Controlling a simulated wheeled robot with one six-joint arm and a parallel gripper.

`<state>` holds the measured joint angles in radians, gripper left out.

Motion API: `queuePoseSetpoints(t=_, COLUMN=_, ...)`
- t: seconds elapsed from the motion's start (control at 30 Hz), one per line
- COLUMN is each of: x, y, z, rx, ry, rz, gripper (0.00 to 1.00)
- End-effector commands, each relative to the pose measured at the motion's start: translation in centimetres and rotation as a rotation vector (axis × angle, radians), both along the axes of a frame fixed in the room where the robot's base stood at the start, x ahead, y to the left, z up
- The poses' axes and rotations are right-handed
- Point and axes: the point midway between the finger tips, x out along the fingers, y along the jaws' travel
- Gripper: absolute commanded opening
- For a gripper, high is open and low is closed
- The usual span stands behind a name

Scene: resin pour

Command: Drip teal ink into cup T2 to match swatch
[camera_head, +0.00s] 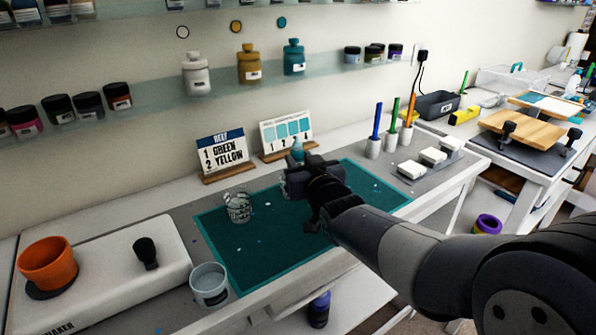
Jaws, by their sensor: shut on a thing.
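My gripper (300,182) is above the teal mat and shut on a small teal bottle (297,150). Only the bottle's top shows above the jaws; the rest is hidden. A clear cup (238,208) with markings too small to read stands on the mat, left of my gripper and apart from it. Another clear cup (210,284) stands at the mat's front left corner. The swatch card (287,131), with several teal shades and numbers, leans on a wooden stand behind my gripper. I cannot tell which cup is T2.
The teal mat (225,250) has small specks. A white machine (100,262) with an orange pot (47,262) is at left. Coloured sticks in holders (373,146) and white blocks (432,155) are at right.

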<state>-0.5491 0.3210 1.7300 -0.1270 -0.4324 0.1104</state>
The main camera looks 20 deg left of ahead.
Motion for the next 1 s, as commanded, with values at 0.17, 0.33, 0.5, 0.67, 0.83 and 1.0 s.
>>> queuePoseSetpoints(t=0.17, x=0.0, y=0.0, z=-0.1, rx=-0.032, ry=-0.011, rz=0.000, gripper=0.07)
queuePoseSetpoints(t=0.33, x=0.1, y=-0.2, z=0.4, rx=-0.146, ry=-0.048, rz=-0.001, gripper=0.07)
queuePoseSetpoints(t=0.5, x=0.1, y=-0.4, z=0.6, rx=-0.296, ry=-0.096, rz=0.001, gripper=0.07)
queuePoseSetpoints(t=0.67, x=0.2, y=-0.5, z=0.8, rx=-0.414, ry=-0.135, rz=0.001, gripper=0.07)
queuePoseSetpoints(t=0.83, x=0.2, y=-0.5, z=0.8, rx=-0.523, ry=-0.170, rz=0.002, gripper=0.07)
queuePoseSetpoints(t=1.0, x=0.3, y=-0.8, z=0.7, rx=-0.630, ry=-0.207, rz=0.002, gripper=0.07)
